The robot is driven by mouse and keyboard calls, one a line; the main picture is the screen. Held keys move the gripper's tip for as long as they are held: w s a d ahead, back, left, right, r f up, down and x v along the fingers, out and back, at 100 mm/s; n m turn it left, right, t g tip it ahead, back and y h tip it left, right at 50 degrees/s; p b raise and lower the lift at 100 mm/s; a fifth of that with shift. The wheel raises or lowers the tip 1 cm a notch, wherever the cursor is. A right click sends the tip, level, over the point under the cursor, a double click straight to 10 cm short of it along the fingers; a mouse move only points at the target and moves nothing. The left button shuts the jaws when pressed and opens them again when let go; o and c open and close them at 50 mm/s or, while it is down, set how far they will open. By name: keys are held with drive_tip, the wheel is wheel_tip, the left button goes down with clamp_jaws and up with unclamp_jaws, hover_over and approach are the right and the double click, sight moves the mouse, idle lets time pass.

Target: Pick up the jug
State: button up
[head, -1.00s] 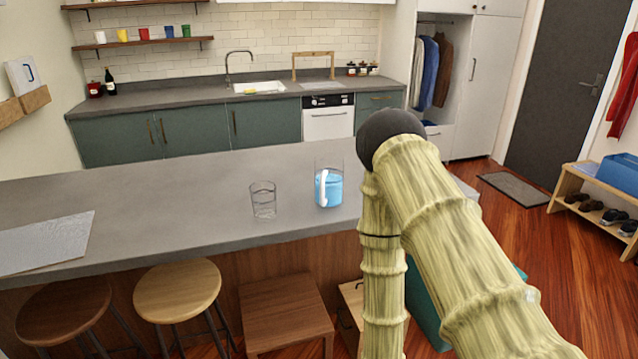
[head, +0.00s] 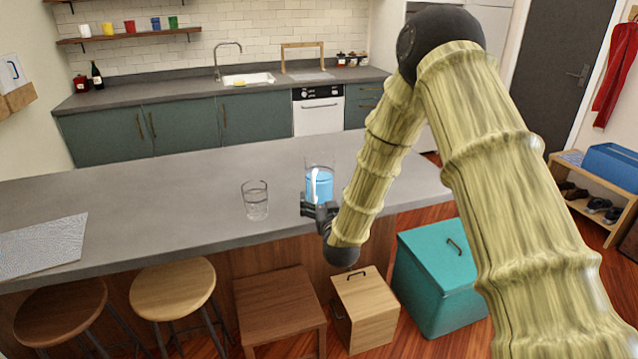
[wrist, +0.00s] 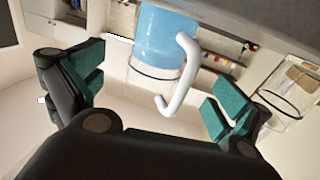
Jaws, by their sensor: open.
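The jug (head: 320,184) is clear with blue liquid in it and a white handle. It stands upright on the grey counter (head: 150,190), near the front edge. My gripper (head: 318,208) is at the near side of the jug, low by its handle. In the wrist view, the jug (wrist: 163,42) and its white handle (wrist: 184,75) appear beyond and between the two spread green-padded fingers of my gripper (wrist: 158,90). The fingers are open and hold nothing. I cannot tell whether they touch the jug.
A clear empty-looking glass (head: 255,202) stands just left of the jug; it also shows in the wrist view (wrist: 284,97). A grey mat (head: 40,245) lies at the counter's left. Stools (head: 172,288), a wooden box (head: 364,308) and a teal bin (head: 438,275) stand below. The counter's middle is clear.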

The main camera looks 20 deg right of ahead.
sight(322, 178)
drive_tip(key=shift+w+d+f+p, duration=0.15)
drive_tip(key=shift+w+p, duration=0.25)
drive_tip(key=shift+w, duration=0.75)
drive_tip(key=shift+w+d+r+p, duration=0.15)
drive_tip(key=shift+w+p, duration=0.3)
drive_tip(key=shift+w, duration=0.7)
drive_tip(key=shift+w+d+f+p, duration=0.1)
drive_tip(key=shift+w+d+p, duration=0.25)
drive_tip(key=shift+w, duration=0.8)
drive_tip(key=shift+a, duration=0.1)
drive_tip(key=c, duration=1.6)
drive_tip(key=shift+r, duration=0.2)
drive_tip(key=shift+r+b, duration=0.75)
drive_tip(key=shift+r, duration=0.8)
drive_tip(key=s+a+b, duration=0.1)
drive_tip(key=s+a, duration=0.1)
drive_tip(key=s, duration=0.3)
drive_tip(key=s+a+r+b, duration=0.1)
drive_tip(key=s+a, duration=0.1)
drive_tip(key=s, duration=0.2)
drive_tip(key=s+a+b, duration=0.2)
drive_tip(key=s, duration=0.3)
drive_tip(key=shift+s+a+r, duration=0.2)
drive_tip(key=shift+s+r, duration=0.1)
